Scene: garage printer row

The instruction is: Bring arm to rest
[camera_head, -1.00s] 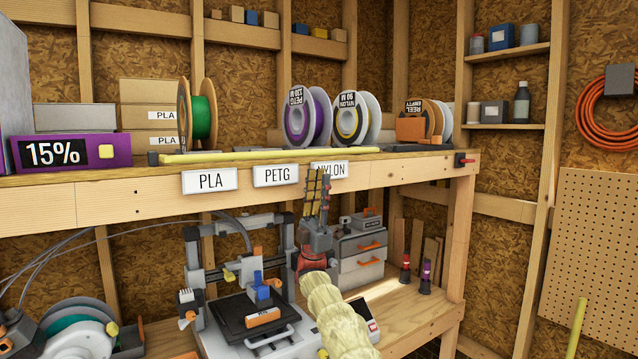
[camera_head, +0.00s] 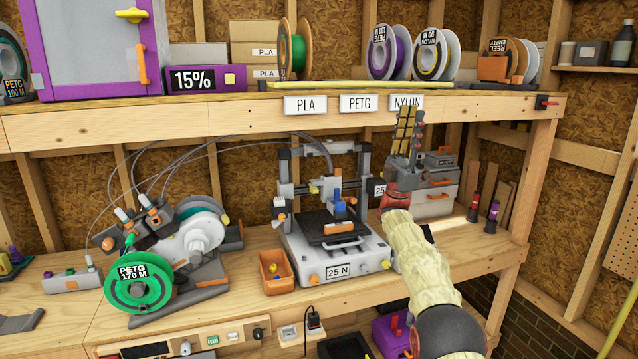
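My gripper (camera_head: 409,118) points up at the end of my arm, in front of the shelf's front edge near the NYLON label (camera_head: 406,102). Its two fingers, with yellowish pads, stand close together; whether they touch cannot be made out. I see nothing held between them. My arm, in a pale yellow sleeve, comes up from the lower right and hides part of the bench and the grey drawer unit behind it.
A printer (camera_head: 335,235) stands left of my arm on the lower bench (camera_head: 255,325). An orange bin (camera_head: 275,271) and a green PETG spool (camera_head: 145,283) are further left. The upper shelf (camera_head: 200,118) carries several spools and a purple-framed box (camera_head: 95,45). Two small bottles stand right of my arm.

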